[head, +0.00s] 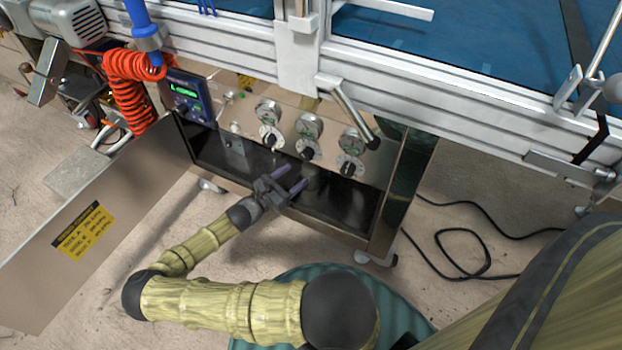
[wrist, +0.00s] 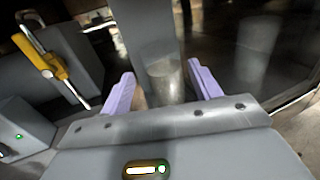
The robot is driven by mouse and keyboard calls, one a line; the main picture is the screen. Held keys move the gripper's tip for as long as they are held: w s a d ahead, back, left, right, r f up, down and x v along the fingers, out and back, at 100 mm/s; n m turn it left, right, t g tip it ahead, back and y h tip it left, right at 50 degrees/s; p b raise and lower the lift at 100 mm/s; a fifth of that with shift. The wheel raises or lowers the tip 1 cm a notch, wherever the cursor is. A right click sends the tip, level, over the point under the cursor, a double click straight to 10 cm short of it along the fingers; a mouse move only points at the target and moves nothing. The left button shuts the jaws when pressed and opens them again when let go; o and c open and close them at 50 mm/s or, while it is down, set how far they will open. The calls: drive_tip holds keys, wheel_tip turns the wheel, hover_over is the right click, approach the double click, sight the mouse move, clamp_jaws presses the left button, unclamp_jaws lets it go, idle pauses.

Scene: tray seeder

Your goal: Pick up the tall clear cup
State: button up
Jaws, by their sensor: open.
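A clear, see-through cup (wrist: 165,78) shows between the finger pads of my gripper (wrist: 161,70) in the wrist view. The pads stand apart, one on each side of it, and its lower part is hidden by the gripper body. In the head view my gripper (head: 293,178) reaches over the dark floor of the open cabinet with its purple fingers open. A faint clear shape, likely the cup (head: 312,178), stands just beyond the fingertips there. I cannot tell whether a finger touches it.
The cabinet (head: 340,205) has a back panel with several gauges (head: 310,127) and black knobs. Its open door (head: 85,240) with a yellow label is on the left. A faint pale shape (wrist: 257,45) to the right may be a reflection. Black cable (head: 460,235) lies on the floor.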

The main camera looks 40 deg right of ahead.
sight(304, 170)
drive_tip(key=shift+w+d+f+b, duration=0.15)
drive_tip(key=shift+d+b, duration=0.25)
drive_tip(key=shift+d, duration=0.95)
drive_tip(key=shift+d, duration=0.1)
drive_tip(key=shift+d+b, duration=0.25)
drive_tip(key=shift+b, duration=0.1)
drive_tip(key=d+b, duration=0.3)
drive_tip(key=shift+d, duration=0.7)
drive_tip(key=shift+w+r, duration=0.1)
drive_tip(key=shift+r, duration=0.1)
drive_tip(key=shift+c, duration=0.4)
